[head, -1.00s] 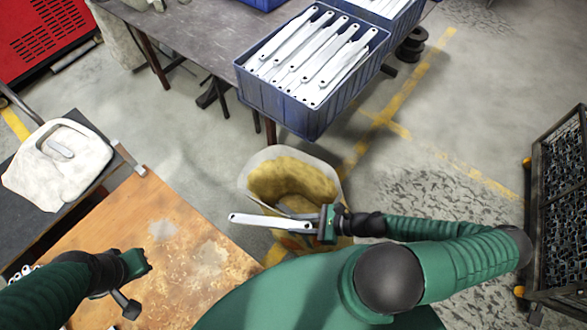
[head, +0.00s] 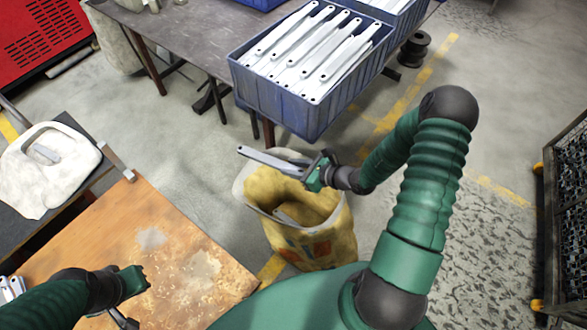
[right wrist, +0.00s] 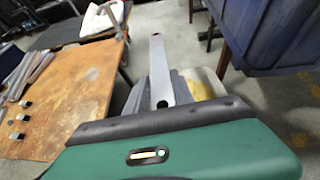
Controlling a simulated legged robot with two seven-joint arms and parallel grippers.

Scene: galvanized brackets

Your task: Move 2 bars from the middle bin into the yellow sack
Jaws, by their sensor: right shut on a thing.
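My right gripper (head: 318,172) is shut on one end of a grey-white flat bar (head: 268,160). The bar points left over the rim of the open yellow sack (head: 335,242). In the right wrist view the bar (right wrist: 157,68) sticks out ahead of my gripper, with the sack (right wrist: 205,88) partly hidden below it. A grey shape shows inside the sack; I cannot tell fully what it is. A blue bin (head: 275,108) on the table edge holds several white bars (head: 310,50). My left gripper (head: 140,298) is open and empty at the lower left.
Another blue bin (head: 400,18) stands behind the first on the dark table (head: 190,35). A wire crate (head: 570,200) is at the far right. Open floor lies between.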

